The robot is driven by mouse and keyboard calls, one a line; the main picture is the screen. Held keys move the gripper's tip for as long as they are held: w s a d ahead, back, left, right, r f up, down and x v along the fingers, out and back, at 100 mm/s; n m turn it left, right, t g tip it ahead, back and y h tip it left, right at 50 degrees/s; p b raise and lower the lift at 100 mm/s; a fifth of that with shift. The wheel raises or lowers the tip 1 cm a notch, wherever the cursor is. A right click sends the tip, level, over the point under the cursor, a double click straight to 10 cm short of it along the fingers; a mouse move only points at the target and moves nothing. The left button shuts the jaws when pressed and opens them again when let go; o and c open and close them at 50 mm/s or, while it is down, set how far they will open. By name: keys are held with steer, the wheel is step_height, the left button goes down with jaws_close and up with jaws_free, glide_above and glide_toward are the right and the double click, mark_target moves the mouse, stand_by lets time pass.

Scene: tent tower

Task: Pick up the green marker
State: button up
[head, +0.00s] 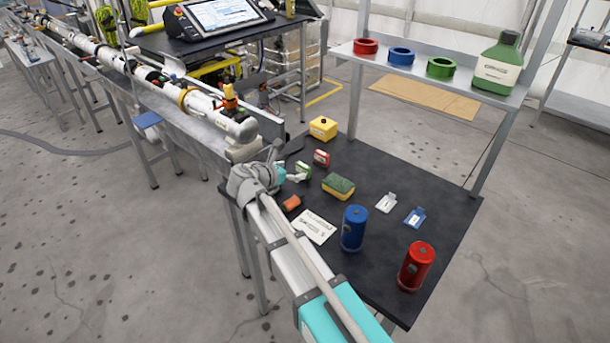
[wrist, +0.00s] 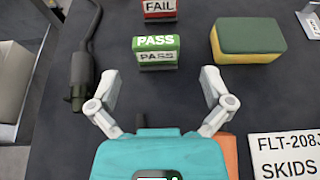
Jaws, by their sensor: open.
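The green marker (wrist: 156,50) is a small green block with PASS on its top and on a pale front label. It stands on the black table (head: 370,180), straight ahead of my gripper (wrist: 159,84) in the wrist view. My gripper is open and empty, its two pale fingers spread to either side just short of the block. In the head view the green marker (head: 304,169) is small and partly hidden, close beside my gripper (head: 293,178).
A red FAIL block (wrist: 159,9) stands just behind the marker. A green and yellow sponge (wrist: 247,40) lies to the right, and a dark tool (wrist: 83,60) to the left. An orange block (head: 292,203), a printed card (head: 314,227), a blue can (head: 354,228) and a red can (head: 415,266) are nearer.

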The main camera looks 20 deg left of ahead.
mark_target(302, 166)
steer(key=shift+w+d+f, duration=0.1)
steer(key=shift+w+d, duration=0.05)
steer(key=shift+w, duration=0.15)
steer(key=shift+a+b+x, duration=0.15)
steer(key=shift+b+x, duration=0.3)
steer(key=shift+x, duration=0.55)
steer(key=shift+a+b+x, duration=0.15)
steer(key=shift+b+x, duration=0.25)
steer(key=shift+x, duration=0.6)
steer(key=shift+w+d+f, duration=0.2)
steer(key=shift+w+d, duration=0.05)
steer(key=shift+w, duration=0.35)
steer(key=c, duration=1)
steer(key=shift+r, duration=0.2)
